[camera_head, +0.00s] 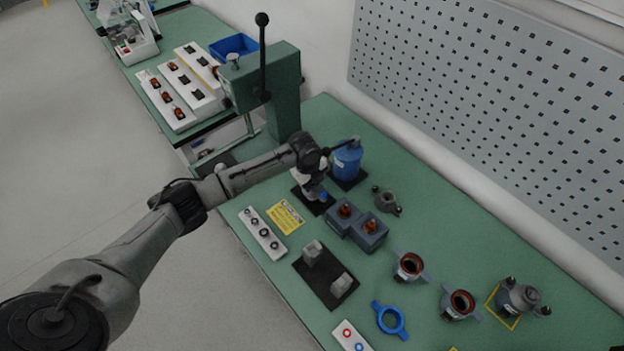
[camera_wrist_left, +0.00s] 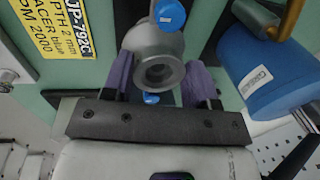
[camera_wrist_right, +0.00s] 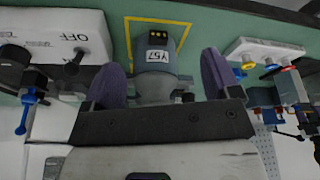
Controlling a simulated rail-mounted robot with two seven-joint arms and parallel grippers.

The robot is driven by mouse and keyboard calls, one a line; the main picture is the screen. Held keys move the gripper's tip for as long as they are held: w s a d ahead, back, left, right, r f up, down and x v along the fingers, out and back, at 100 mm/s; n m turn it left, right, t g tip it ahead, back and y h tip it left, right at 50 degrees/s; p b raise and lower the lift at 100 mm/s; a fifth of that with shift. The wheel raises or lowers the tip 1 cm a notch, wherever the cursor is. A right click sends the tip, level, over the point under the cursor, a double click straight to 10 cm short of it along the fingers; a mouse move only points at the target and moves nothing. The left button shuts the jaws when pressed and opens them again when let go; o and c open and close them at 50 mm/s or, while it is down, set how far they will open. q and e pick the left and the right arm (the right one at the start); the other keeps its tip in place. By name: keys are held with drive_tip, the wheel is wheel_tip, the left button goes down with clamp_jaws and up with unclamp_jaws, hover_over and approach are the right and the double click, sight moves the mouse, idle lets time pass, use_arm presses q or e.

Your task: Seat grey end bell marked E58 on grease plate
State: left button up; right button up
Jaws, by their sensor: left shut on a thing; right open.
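My left gripper (camera_head: 316,192) is shut on a grey end bell with a round hollow hub, which sits between the purple fingers in the left wrist view (camera_wrist_left: 155,62). No E58 mark is readable on it. Blue round parts show above and below the hub. In the head view the gripper is low over a dark plate (camera_head: 302,198), which may be the grease plate; the hand hides the contact. My right gripper (camera_wrist_right: 165,80) is open, its fingers either side of a grey part marked Y57 (camera_wrist_right: 157,58); contact cannot be told.
A blue canister (camera_head: 347,160) stands close right of the left gripper. Another grey two-eared part (camera_head: 387,201), grey blocks (camera_head: 368,233) and a yellow card (camera_head: 286,216) lie nearby. A green lever press (camera_head: 285,85) rises behind. The Y57 part stands in a yellow square (camera_head: 500,311).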

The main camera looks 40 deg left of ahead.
drive_tip(key=shift+d, duration=0.1)
use_arm(q)
drive_tip(key=shift+f, duration=0.1)
use_arm(e)
drive_tip(key=shift+f, duration=0.1)
use_arm(q)
drive_tip(key=shift+f+b, duration=0.3)
drive_tip(key=shift+f, duration=0.2)
use_arm(e)
drive_tip(key=shift+f, duration=0.2)
use_arm(q)
drive_tip(key=shift+f, duration=0.45)
use_arm(e)
drive_tip(key=shift+f, duration=0.15)
use_arm(q)
drive_tip(key=shift+f, duration=0.25)
drive_tip(key=shift+f, duration=0.35)
use_arm(e)
drive_tip(key=shift+f, duration=0.1)
